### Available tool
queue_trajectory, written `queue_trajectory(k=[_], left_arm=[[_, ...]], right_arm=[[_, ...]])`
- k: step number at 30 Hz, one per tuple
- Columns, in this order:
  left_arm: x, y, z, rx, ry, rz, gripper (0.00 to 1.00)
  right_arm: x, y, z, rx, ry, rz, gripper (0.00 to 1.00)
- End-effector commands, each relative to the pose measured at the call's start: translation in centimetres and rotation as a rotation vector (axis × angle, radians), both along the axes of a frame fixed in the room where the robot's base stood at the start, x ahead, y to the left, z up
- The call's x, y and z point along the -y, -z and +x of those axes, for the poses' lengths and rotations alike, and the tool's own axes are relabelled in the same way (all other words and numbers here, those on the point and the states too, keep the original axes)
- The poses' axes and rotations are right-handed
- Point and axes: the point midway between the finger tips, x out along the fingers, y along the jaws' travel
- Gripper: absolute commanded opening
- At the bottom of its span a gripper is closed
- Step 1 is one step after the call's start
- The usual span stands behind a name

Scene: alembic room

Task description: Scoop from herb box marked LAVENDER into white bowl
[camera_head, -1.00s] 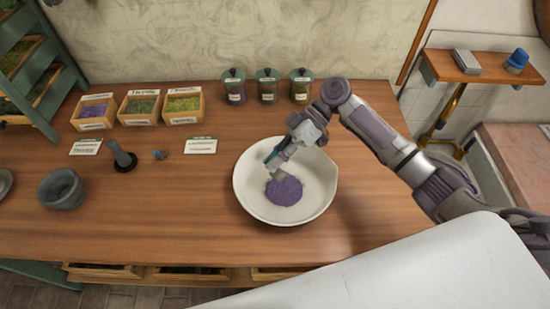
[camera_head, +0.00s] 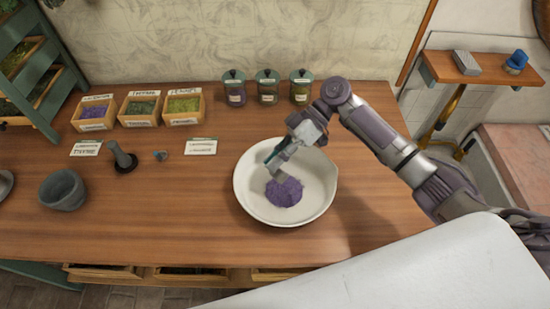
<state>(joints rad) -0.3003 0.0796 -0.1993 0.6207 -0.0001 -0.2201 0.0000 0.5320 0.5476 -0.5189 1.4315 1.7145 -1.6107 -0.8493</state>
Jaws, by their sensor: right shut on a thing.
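The white bowl (camera_head: 246,187) stands on the wooden counter and holds a heap of purple lavender (camera_head: 284,191). My right gripper (camera_head: 280,158) is over the bowl, shut on a scoop (camera_head: 274,170) whose lower end is tilted down close to the heap. The scoop is small here and I cannot tell whether anything is in it. The herb box with purple lavender (camera_head: 94,113) is the leftmost of three boxes at the back left; its label is hard to read. My left gripper is not in view.
Beside it are the thyme box (camera_head: 139,110) and a fennel-like box (camera_head: 183,107). Three lidded jars (camera_head: 268,86) stand along the wall. The counter's front middle is clear.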

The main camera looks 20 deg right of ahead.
Motion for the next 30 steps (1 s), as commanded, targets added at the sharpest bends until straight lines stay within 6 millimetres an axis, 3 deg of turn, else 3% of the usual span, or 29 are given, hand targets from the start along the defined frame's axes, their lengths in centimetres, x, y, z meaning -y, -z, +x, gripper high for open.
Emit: queue_trajectory(k=[7, 30], left_arm=[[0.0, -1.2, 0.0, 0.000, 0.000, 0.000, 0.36], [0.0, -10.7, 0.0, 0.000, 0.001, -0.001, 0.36]], right_arm=[[0.0, -1.1, 0.0, 0.015, -0.001, -0.030, 0.00], [-0.1, -2.6, 0.0, 0.285, -0.003, -0.586, 0.00]])
